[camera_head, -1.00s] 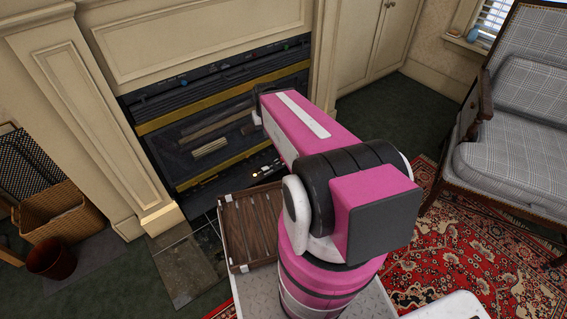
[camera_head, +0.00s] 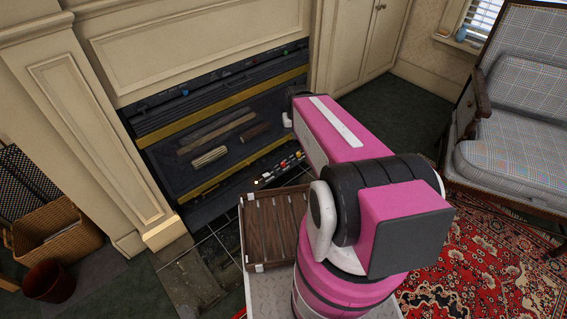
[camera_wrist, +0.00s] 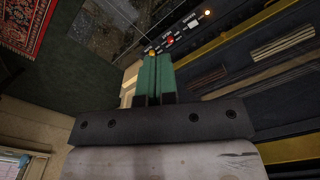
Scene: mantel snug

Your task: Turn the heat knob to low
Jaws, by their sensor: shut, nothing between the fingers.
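The fireplace's low control strip (camera_head: 280,170) shows in the head view under the lower brass bar, with small coloured controls and labels. In the wrist view the same strip (camera_wrist: 182,34) runs diagonally at the top, with a red control (camera_wrist: 170,41), a white patch and a lit spot (camera_wrist: 207,13). Which control is the heat knob, and its setting, is too small to tell. My gripper (camera_wrist: 153,58) has green fingers, shut and empty, their tips close to an orange-yellow control at the strip's near end. I cannot tell whether they touch. In the head view my arm hides the fingers.
The fireplace has an upper vent strip and a dark front with log shapes (camera_head: 210,157) between brass bars. A brown slatted tray (camera_head: 272,232) lies in front of my arm. A wicker basket (camera_head: 55,230) and dark red pot stand left; a checked armchair (camera_head: 510,110) stands right.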

